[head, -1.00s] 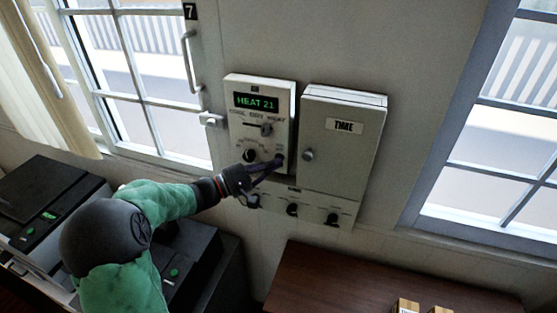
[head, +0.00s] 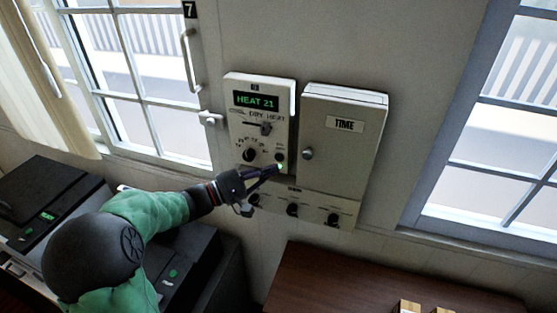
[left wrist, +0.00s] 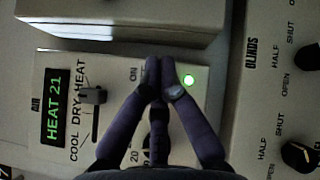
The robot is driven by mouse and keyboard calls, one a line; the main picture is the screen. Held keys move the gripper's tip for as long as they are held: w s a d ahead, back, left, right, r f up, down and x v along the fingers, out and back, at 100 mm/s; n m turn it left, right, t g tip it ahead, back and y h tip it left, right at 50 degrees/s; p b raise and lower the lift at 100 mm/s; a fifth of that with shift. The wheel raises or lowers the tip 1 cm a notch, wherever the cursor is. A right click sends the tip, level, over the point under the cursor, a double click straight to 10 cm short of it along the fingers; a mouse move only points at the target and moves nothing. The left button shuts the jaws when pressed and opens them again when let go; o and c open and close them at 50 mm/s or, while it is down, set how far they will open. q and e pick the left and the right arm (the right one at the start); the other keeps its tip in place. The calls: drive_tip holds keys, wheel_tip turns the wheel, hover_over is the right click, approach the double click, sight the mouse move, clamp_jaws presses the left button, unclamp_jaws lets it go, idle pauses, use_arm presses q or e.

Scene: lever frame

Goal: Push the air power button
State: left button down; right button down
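The air panel (head: 236,120) is a pale box on the wall with a green display (head: 256,101) reading HEAT 21, a mode slider (head: 266,127) and a dark knob (head: 249,155). My left gripper (head: 275,171) is just in front of the panel's lower right corner. In the left wrist view its fingertips (left wrist: 162,72) meet with nothing between them, beside the lit lamp (left wrist: 187,79), and hide the button. My right gripper is out of view.
A TIME box (head: 342,150) with a round knob stands out from the wall to the right. A blinds panel (head: 315,208) with several knobs is below. Windows flank both sides. A brown table (head: 370,285) is at lower right.

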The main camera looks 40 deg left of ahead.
use_arm(q)
drive_tip(key=shift+s+d+b, duration=0.2)
drive_tip(key=shift+s+d, duration=0.1)
drive_tip(key=shift+s, duration=0.65)
drive_tip(key=shift+s+d+b, duration=0.15)
drive_tip(key=shift+s+d, duration=0.1)
drive_tip(key=shift+s, duration=0.7)
idle(0.7)
